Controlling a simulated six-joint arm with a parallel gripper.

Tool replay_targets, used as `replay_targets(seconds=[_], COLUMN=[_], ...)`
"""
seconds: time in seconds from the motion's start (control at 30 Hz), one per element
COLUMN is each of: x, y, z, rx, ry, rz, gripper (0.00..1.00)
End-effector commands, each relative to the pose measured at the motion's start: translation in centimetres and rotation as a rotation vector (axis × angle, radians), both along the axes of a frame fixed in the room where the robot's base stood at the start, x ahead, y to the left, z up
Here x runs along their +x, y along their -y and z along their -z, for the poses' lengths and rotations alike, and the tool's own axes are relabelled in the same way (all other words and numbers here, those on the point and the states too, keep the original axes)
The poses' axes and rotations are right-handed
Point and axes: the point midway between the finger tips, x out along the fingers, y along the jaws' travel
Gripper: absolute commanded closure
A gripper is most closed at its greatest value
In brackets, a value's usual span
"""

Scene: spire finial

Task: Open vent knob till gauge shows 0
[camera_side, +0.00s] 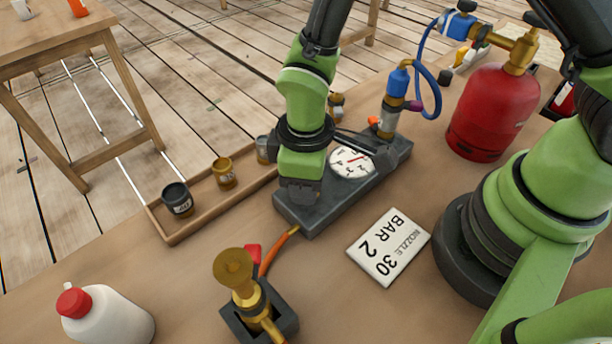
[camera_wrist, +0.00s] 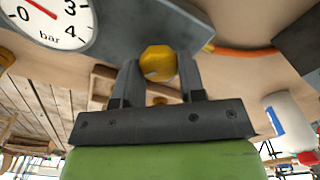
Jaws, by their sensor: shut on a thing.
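My gripper (camera_side: 299,194) points down over the near left end of a dark grey block (camera_side: 318,216). In the wrist view my gripper (camera_wrist: 160,68) is shut on a yellow vent knob (camera_wrist: 158,61), with a finger on each side of it. In the side view the knob is hidden by the gripper. The round white gauge (camera_side: 346,163) sits on the same block, right of the gripper. The wrist view shows part of the gauge (camera_wrist: 48,33), with 0, 3, 4 and "bar" visible. Its red needle is cut by the frame edge, so the reading is unclear.
A hose (camera_side: 280,250) runs from the block to a brass nozzle (camera_side: 240,275) in a dark holder. A card (camera_side: 388,246) reads "NOZZLE 30 BAR 2". A red gas cylinder (camera_side: 490,115) stands at upper right. A wooden tray (camera_side: 195,222) with pots and a white bottle (camera_side: 110,320) stand left.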

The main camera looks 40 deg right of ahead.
Motion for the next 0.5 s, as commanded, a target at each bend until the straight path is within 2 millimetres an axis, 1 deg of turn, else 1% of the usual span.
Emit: replay_targets(seconds=[0.2,0.5], x=[-0.16,-0.18], y=[0.06,0.06], z=[-0.02,-0.01], rx=[-0.003,-0.002], ry=[-0.005,-0.006], rz=[-0.098,-0.149], gripper=[0.87,0.87])
